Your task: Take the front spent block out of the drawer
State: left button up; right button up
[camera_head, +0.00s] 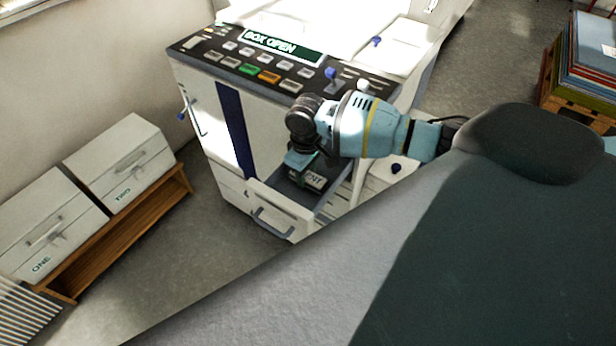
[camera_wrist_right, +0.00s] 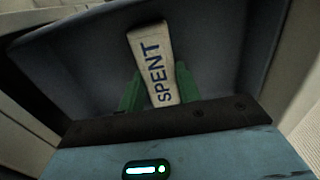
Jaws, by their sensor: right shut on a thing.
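The drawer (camera_head: 268,207) of the white machine is pulled open; its dark inside also fills much of the right wrist view (camera_wrist_right: 85,65). A pale block marked SPENT (camera_wrist_right: 152,60) lies between my right gripper's green fingers (camera_wrist_right: 158,84) and sticks out beyond them. In the head view the block (camera_head: 313,179) shows inside the drawer, its lettering partly covered. My right gripper (camera_head: 303,172) reaches down into the drawer and is shut on this block. I cannot tell whether the block touches the drawer floor. No second block is visible. My left gripper is not in view.
The machine's button panel (camera_head: 250,65), with a BOX OPEN display (camera_head: 283,47), is above the drawer. White boxes ONE (camera_head: 42,225) and TWO (camera_head: 122,165) stand on a low wooden bench (camera_head: 120,238) at left. Floor between bench and machine is clear.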

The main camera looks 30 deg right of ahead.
notch_tip(320, 180, up, 10)
jog(key=shift+p, duration=0.45)
